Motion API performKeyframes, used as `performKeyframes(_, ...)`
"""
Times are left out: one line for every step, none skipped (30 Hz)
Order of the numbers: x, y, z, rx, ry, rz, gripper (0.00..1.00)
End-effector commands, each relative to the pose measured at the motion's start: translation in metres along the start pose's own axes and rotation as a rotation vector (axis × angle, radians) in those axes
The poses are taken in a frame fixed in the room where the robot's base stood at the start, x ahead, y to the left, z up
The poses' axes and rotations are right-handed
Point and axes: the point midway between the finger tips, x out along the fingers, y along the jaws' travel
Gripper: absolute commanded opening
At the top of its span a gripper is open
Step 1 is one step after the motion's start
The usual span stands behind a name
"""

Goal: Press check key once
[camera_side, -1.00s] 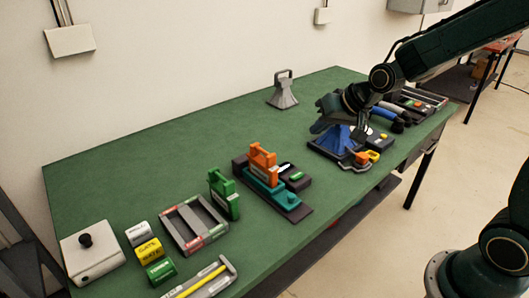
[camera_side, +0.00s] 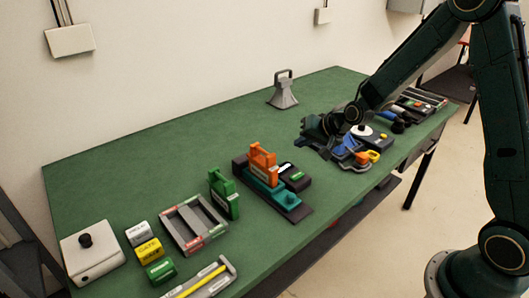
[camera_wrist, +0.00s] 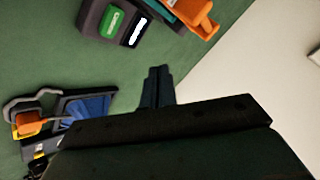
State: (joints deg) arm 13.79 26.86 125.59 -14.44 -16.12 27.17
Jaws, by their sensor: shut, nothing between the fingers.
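A dark box with a green key (camera_side: 297,176) and a white key stands beside the orange and teal unit in the middle of the table. In the wrist view the green key (camera_wrist: 114,21) and the white key (camera_wrist: 135,31) are at the top; their labels are too small to read, so I cannot tell which is the check key. My gripper (camera_wrist: 158,72) is shut and empty, with the box beyond its fingertips and apart from them. In the side view my gripper (camera_side: 308,133) is low over the table, behind the box and left of the blue device.
The blue device with an orange part (camera_wrist: 30,125) lies close to my gripper at left in the wrist view. The orange handle (camera_side: 262,160) stands up next to the box. A grey bell-shaped object (camera_side: 283,92) stands at the back. Green table surface is bare around it.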

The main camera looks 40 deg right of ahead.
Motion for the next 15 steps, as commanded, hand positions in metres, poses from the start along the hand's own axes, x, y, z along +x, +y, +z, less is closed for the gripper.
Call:
performKeyframes(0.0,0.0,-0.0002,0.0,0.0,0.0,0.0)
performKeyframes(-0.0001,0.0,-0.0002,0.0,0.0,0.0,0.0)
performKeyframes(-0.0002,-0.0001,-0.0002,0.0,0.0,0.0,0.0)
performKeyframes(-0.0002,-0.0001,-0.0002,-0.001,0.0,0.0,0.0)
performKeyframes(-0.0002,-0.0001,-0.0002,-0.001,0.0,0.0,0.0)
performKeyframes(-0.0002,-0.0001,-0.0002,-0.001,0.0,0.0,0.0)
performKeyframes(-0.0002,0.0,-0.0001,-0.001,0.0,0.0,0.0)
performKeyframes(-0.0001,0.0001,0.0,-0.001,0.0,0.0,0.0)
performKeyframes(0.0002,0.0003,0.0002,-0.001,0.0,0.0,0.0)
performKeyframes(0.0005,0.0005,0.0005,-0.001,0.0,0.001,0.0)
performKeyframes(0.0009,0.0008,0.0008,-0.001,0.0,0.001,0.0)
performKeyframes(0.0017,0.0014,0.0013,-0.001,-0.001,0.001,0.0)
performKeyframes(0.0024,0.0019,0.0018,-0.001,-0.001,0.001,0.0)
performKeyframes(0.0032,0.0025,0.0024,-0.001,-0.001,0.001,0.0)
performKeyframes(0.0045,0.0034,0.0034,-0.001,-0.001,0.001,0.0)
